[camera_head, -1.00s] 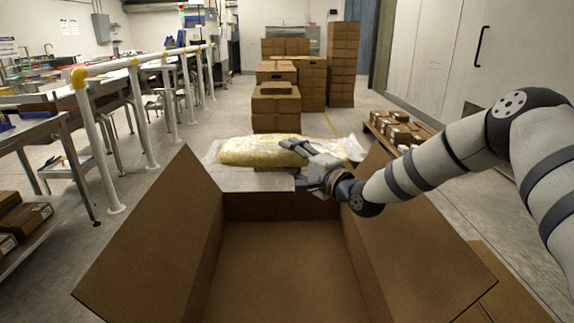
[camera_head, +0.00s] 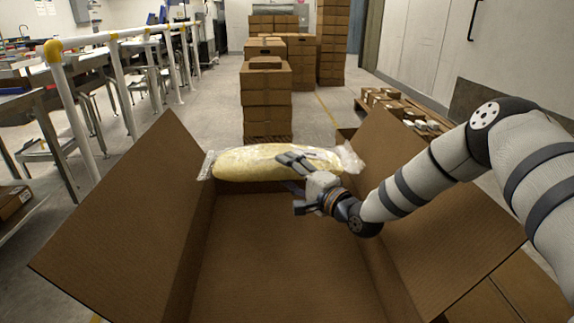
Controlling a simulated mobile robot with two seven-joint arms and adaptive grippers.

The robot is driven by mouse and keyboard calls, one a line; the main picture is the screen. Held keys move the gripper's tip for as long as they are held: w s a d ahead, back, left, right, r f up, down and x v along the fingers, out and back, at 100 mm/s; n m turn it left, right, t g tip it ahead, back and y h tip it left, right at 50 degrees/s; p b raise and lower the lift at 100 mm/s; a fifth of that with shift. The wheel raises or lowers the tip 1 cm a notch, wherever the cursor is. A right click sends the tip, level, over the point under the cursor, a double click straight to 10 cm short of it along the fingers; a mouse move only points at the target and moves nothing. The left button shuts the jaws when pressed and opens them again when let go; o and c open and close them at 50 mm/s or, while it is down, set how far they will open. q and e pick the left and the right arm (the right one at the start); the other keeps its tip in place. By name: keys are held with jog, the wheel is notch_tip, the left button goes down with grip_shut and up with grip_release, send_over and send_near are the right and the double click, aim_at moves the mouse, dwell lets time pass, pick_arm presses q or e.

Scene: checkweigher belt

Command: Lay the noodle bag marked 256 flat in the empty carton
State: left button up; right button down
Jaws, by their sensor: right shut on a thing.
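The noodle bag (camera_head: 235,164) is a long, pale yellow bag in clear wrap, lying crosswise at the far end of the open carton. Its number cannot be read. My right gripper (camera_head: 291,178) is shut on the bag near its middle right, one finger over the top and the other lower on the near side. The empty carton (camera_head: 280,265) stands open in front of me, its side flaps spread outward and its floor bare. The bag hangs at about the height of the far wall's top edge. My left gripper is not in view.
Stacked brown cartons (camera_head: 266,95) stand on the floor beyond the bag. A white guard rail (camera_head: 120,36) with yellow joints runs along the left, beside metal tables. A pallet of small boxes (camera_head: 395,105) lies at the right. The carton's inside is free.

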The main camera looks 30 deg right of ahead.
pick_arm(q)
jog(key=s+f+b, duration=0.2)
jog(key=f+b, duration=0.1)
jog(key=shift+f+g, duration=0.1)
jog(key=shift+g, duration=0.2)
pick_arm(e)
notch_tip(320, 180, down, 6)
jog(key=shift+r, duration=0.25)
jog(key=c, duration=0.8)
grip_release()
jog(key=shift+o, duration=0.5)
notch_tip(320, 180, up, 10)
jog(key=shift+f, duration=0.1)
